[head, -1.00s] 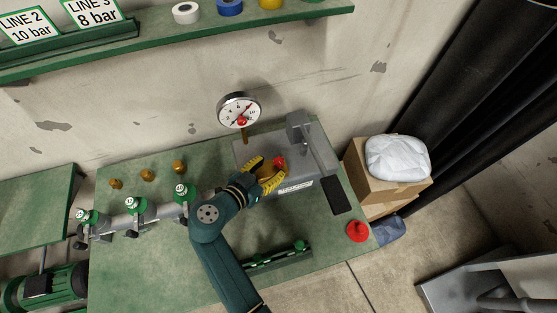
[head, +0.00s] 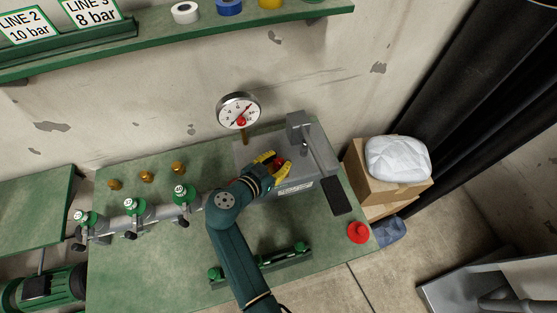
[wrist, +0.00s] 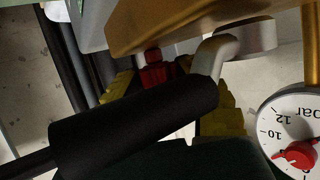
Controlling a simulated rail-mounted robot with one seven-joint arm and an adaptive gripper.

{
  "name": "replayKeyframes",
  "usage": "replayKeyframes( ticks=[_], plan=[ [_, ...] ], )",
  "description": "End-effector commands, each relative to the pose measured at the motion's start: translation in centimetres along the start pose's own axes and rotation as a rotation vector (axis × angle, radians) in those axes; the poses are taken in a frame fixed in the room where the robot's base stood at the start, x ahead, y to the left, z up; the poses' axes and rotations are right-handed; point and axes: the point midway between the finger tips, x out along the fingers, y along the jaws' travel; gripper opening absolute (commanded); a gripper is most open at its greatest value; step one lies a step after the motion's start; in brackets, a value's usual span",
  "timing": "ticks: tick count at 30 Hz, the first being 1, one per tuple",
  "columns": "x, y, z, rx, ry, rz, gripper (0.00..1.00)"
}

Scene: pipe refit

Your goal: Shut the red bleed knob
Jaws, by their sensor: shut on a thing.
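The red bleed knob (head: 279,161) sits on the grey pump unit (head: 300,182) at the back right of the green bench. My gripper (head: 274,166) has yellow fingers and reaches it from the left, one finger on each side, shut on the knob. In the wrist view the red knob (wrist: 155,72) shows below a brass body, between the yellow fingers (wrist: 175,95). A black cylindrical grip on a grey bent lever (wrist: 215,55) crosses in front and hides part of the knob and fingers.
A pressure gauge (head: 238,110) stands behind the pump. The pump's lever with a black grip (head: 336,196) lies right of my gripper. A red button (head: 358,232) is at the bench's right corner. Valves (head: 135,205) and brass fittings (head: 147,176) are at left.

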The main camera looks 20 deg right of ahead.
Motion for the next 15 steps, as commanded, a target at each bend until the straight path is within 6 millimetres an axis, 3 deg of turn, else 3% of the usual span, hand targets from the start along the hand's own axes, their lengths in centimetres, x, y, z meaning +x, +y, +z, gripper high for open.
replayKeyframes(
  ticks=[15],
  plan=[
    [0.0,0.19,-0.05,-0.084,0.0,-0.208,0.0]
  ],
)
